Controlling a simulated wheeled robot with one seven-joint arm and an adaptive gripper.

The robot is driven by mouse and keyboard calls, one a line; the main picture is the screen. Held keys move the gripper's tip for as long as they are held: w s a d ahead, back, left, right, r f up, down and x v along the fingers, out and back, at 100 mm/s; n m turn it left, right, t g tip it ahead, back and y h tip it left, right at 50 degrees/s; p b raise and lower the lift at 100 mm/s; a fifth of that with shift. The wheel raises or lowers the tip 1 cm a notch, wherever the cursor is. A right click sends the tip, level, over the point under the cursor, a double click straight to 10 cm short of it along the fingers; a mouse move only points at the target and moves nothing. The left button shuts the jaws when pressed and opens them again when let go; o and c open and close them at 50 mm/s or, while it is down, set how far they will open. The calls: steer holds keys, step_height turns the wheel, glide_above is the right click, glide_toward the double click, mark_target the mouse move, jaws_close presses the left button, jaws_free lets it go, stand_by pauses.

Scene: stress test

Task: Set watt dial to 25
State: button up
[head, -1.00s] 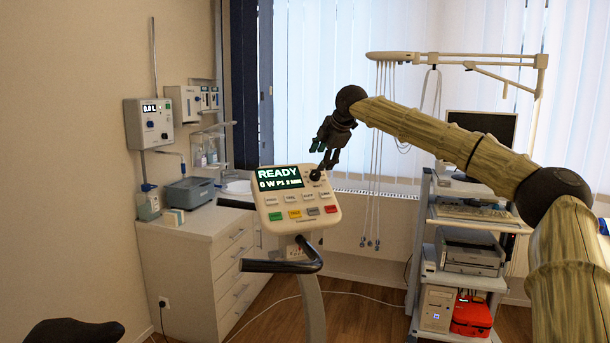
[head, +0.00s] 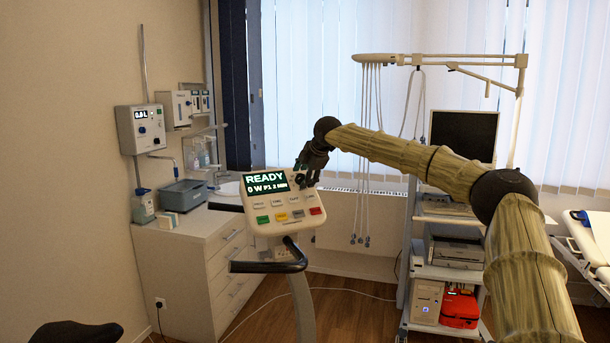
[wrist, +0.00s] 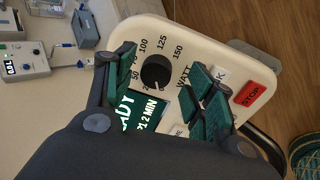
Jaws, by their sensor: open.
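The black watt dial (wrist: 155,72) sits on the cream console (head: 282,228), ringed by printed numbers, with 100, 125 and 150 readable in the wrist view. I cannot tell for certain where its pointer stands. The console display (head: 265,183) reads READY, 0 W, P1, 2 MIN. My gripper (head: 307,181) is at the console's upper right corner and hides the dial in the head view. In the wrist view my gripper (wrist: 160,88) is open, one finger on each side of the dial, with gaps visible between fingers and knob.
A red STOP button (wrist: 249,94) and other buttons lie close to the right finger. A black handlebar (head: 270,266) juts out below the console. A white drawer cabinet (head: 190,260) stands at left, an equipment cart (head: 418,327) at right. Floor between is mostly clear.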

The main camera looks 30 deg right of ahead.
steer(key=shift+w+a+f, duration=0.2)
steer(key=shift+w+f, duration=0.15)
steer(key=shift+w, duration=0.1)
steer(key=shift+w+a+f, duration=0.15)
steer(key=shift+w+f, duration=0.15)
steer(key=shift+w, duration=0.15)
steer(key=shift+s+d+r, duration=0.1)
steer(key=shift+s+r, duration=0.1)
steer(key=shift+s, duration=0.1)
steer(key=c, duration=0.6)
steer(key=shift+s, duration=0.1)
steer(key=c, duration=0.4)
steer(key=shift+c, duration=0.2)
steer(key=shift+f+b, duration=0.15)
steer(key=shift+b, duration=0.5)
